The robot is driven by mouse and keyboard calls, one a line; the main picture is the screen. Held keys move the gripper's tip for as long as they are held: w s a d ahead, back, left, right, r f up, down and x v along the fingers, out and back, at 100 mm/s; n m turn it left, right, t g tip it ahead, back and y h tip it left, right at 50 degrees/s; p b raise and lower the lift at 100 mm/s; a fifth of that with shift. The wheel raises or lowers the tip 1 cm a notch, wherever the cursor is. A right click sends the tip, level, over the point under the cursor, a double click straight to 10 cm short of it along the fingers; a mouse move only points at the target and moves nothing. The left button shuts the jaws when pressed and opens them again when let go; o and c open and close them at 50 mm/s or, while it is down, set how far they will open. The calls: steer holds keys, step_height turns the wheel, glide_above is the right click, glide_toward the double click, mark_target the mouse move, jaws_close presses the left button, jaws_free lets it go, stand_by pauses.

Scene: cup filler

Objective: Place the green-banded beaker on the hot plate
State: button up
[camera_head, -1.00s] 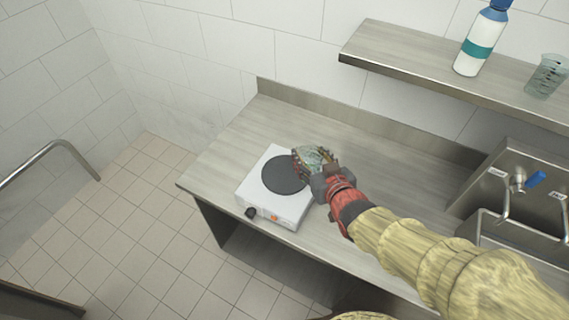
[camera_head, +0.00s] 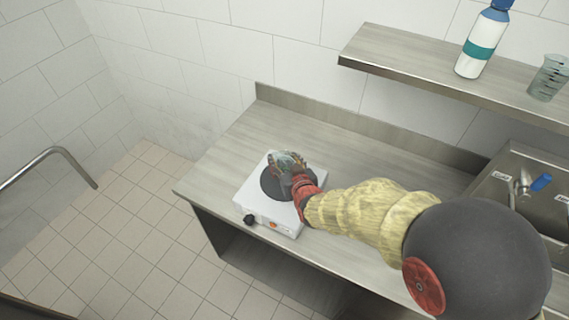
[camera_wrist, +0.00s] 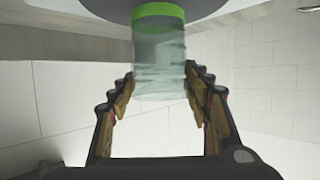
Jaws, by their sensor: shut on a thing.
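The green-banded beaker (camera_wrist: 158,50) is clear, with a bright green band at the end nearest a dark round surface in the wrist view. My gripper (camera_wrist: 160,82) is shut on it, with one finger on each side. In the head view the beaker (camera_head: 287,158) shows at my gripper (camera_head: 288,170), over the hot plate (camera_head: 250,201). The hot plate is a white box with a dark disc, a black knob and an orange light. My gripper hides part of the disc. I cannot tell whether the beaker touches the disc.
The hot plate stands near the left front of a grey counter (camera_head: 225,150). A shelf (camera_head: 400,62) above holds a white bottle with a teal band (camera_head: 480,48) and another clear beaker (camera_head: 548,80). A sink with a blue-handled tap (camera_head: 540,183) is at the right.

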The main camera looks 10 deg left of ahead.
steer(key=shift+f, duration=0.45)
steer(key=shift+f, duration=0.1)
steer(key=o, duration=1.3)
steer(key=shift+s+d+r, duration=0.1)
steer(key=shift+s+r, duration=0.1)
steer(key=shift+r, duration=0.05)
steer(key=p+v, duration=0.1)
steer(key=v, duration=1)
steer(key=shift+s+d, duration=0.15)
steer(key=shift+s, duration=0.15)
